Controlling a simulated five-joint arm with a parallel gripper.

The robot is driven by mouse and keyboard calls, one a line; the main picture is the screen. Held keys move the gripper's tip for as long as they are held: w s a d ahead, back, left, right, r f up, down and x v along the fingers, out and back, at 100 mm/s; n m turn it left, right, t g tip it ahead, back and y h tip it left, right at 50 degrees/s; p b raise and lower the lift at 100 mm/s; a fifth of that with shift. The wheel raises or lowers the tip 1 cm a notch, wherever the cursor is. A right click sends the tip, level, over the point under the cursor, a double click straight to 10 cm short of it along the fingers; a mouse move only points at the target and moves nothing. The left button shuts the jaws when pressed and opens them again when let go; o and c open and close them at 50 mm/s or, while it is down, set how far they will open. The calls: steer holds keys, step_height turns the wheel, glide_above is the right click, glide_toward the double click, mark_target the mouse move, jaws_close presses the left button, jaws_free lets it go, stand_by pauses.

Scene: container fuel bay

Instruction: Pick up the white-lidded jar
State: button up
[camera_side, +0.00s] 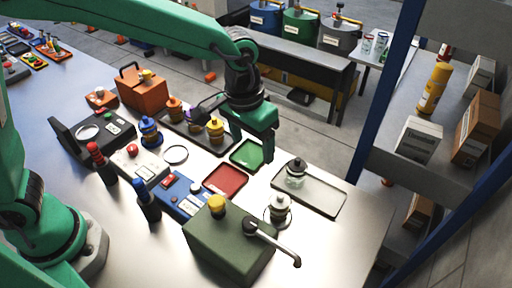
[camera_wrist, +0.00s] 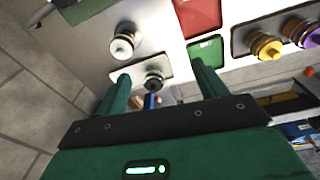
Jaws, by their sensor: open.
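The white-lidded jar (camera_side: 279,207) stands upright on the bench in the side view, on a small round base, right of the olive-green box (camera_side: 230,243). In the wrist view the white-lidded jar (camera_wrist: 122,43) is at upper left, outside the span of my fingers. My gripper (camera_side: 254,152) is open and empty, above the bench near the green tray (camera_side: 247,154), up and left of the jar in the side view. In the wrist view my gripper (camera_wrist: 162,72) shows two spread green fingers, with a dark-lidded jar (camera_wrist: 153,82) seen between them. Nothing hides the white-lidded jar.
The dark-lidded clear jar (camera_side: 296,175) stands on a pale tray (camera_side: 325,197). A red tray (camera_side: 226,181) lies left of the white-lidded jar. A dark tray (camera_side: 225,150) with several coloured jars is behind. A black-handled lever (camera_side: 283,252) juts from the olive box. Bare bench lies at front right.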

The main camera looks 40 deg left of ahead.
steer(key=g, duration=0.1)
glide_above(280, 204)
steer(key=w, duration=0.1)
steer(key=shift+y, duration=0.3)
steer(key=f, duration=0.6)
steer(key=shift+w+a+f, duration=0.15)
steer(key=shift+a+f, duration=0.15)
steer(key=shift+a, duration=0.1)
steer(key=shift+d+f, duration=0.1)
steer(key=shift+f, duration=3.8)
steer(key=c, duration=1.1)
steer(key=shift+c, duration=0.2)
steer(key=shift+r, duration=0.1)
steer(key=shift+r, duration=4.95)
